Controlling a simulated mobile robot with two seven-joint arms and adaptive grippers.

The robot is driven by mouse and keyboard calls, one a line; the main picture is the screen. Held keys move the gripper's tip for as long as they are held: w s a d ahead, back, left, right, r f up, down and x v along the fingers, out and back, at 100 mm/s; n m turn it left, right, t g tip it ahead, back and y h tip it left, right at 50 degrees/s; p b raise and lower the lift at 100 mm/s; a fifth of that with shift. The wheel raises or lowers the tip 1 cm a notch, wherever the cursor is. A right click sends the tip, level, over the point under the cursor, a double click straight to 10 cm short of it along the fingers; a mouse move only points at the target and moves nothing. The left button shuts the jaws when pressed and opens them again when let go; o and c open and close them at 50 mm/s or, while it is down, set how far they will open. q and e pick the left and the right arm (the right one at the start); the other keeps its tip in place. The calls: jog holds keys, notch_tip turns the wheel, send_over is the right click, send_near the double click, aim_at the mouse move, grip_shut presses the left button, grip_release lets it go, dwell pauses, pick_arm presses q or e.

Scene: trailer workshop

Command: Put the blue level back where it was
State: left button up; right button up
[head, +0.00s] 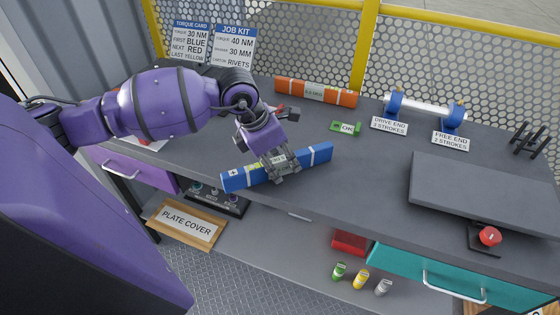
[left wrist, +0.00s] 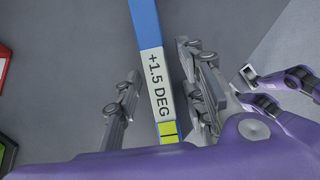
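The blue level (head: 318,155) lies near the front edge of the grey bench, slanting up to the right. In the left wrist view the level (left wrist: 145,22) runs between the fingers, with a white "+1.5 DEG" label and a yellow vial. My left gripper (head: 281,167) is over the middle of the level, its fingers on either side. In the left wrist view the gripper (left wrist: 158,70) shows narrow gaps between fingers and level, so it looks open. The fingers hide part of the level.
An orange level (head: 315,92) lies at the back by the mesh fence. A green "OK" block (head: 345,128), a blue-ended roller (head: 425,107) and a dark raised plate (head: 485,195) stand to the right. A red button (head: 489,236) is at the front right.

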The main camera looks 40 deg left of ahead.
pick_arm(q)
jog(key=v, duration=1.2)
jog(key=shift+p, duration=0.4)
dwell(0.6)
